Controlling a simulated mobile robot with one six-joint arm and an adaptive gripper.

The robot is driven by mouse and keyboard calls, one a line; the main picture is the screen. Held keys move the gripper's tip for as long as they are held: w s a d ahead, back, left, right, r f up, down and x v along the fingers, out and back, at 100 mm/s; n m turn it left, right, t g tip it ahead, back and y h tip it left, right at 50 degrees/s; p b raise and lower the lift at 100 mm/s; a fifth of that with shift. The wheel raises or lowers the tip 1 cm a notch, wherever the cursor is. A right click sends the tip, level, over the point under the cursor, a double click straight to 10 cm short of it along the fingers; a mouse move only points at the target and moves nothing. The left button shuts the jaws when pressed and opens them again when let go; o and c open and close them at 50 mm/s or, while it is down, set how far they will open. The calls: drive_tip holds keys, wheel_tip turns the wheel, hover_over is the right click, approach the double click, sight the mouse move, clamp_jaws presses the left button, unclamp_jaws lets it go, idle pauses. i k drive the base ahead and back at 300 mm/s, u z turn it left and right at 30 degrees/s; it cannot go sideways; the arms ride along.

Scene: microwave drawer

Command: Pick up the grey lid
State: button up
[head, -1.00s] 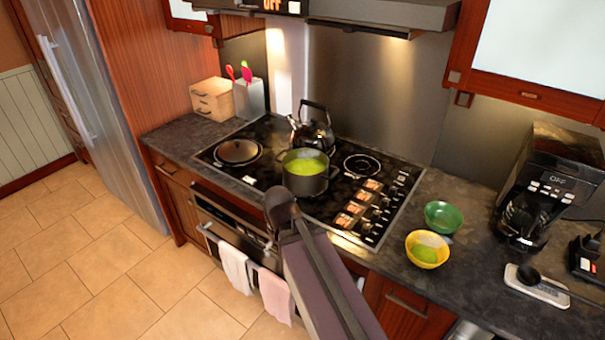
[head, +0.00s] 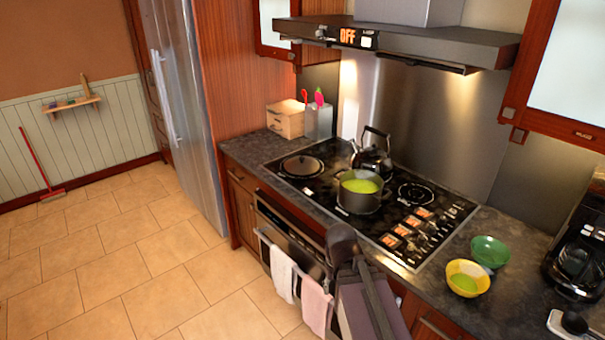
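The grey lid (head: 301,166) lies flat at the left end of the black stovetop, with a small knob on top. It looks dark grey and round, and nothing covers it. A dark, rounded part of my arm shows in front of the stove, low in the picture and to the right of the lid. It is clearly apart from the lid. My gripper's fingers are not visible.
A pot (head: 360,191) of green soup stands right of the lid, with a black kettle (head: 372,154) behind. A wooden box (head: 285,120) and a utensil holder (head: 318,121) stand behind the lid. Green (head: 490,251) and yellow (head: 467,277) bowls sit right.

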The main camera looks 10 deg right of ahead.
sight(300, 165)
drive_tip(key=k, duration=0.85)
drive_tip(key=u, duration=0.4)
drive_tip(key=i, duration=0.6)
drive_tip(key=u, duration=0.45)
drive_tip(key=i, duration=1.55)
drive_tip(key=z, duration=0.5)
drive_tip(key=i, duration=0.85)
drive_tip(key=z, duration=0.5)
